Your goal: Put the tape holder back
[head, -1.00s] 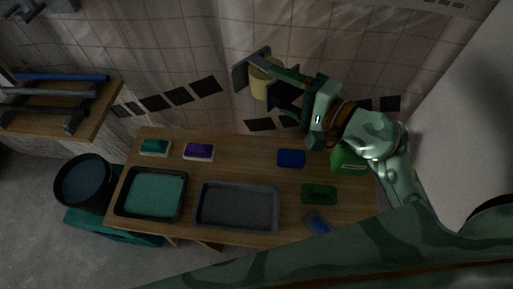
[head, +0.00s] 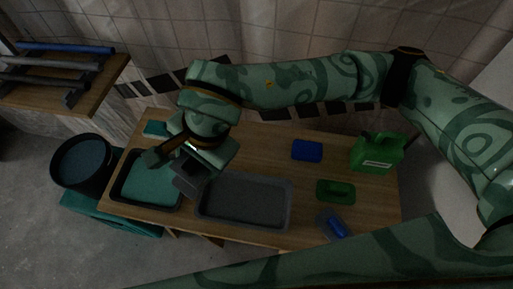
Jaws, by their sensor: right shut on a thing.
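My right gripper (head: 174,164) is over the left part of the wooden table, above the tray with the teal inside. It is shut on a dark grey, box-like piece (head: 189,178). I cannot tell whether this piece is the tape holder, as the hand covers much of it. The tan roll of the tape holder does not show now. My right arm covers part of the wall where the roll showed earlier. My left gripper is not in view.
The table holds a teal tray (head: 150,183), a dark grey tray (head: 243,201), a blue block (head: 307,150), a green can (head: 378,152), a green brush-like item (head: 336,190) and a blue item (head: 334,227). A black bucket (head: 80,162) stands left; a rack shelf (head: 90,95) is behind it.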

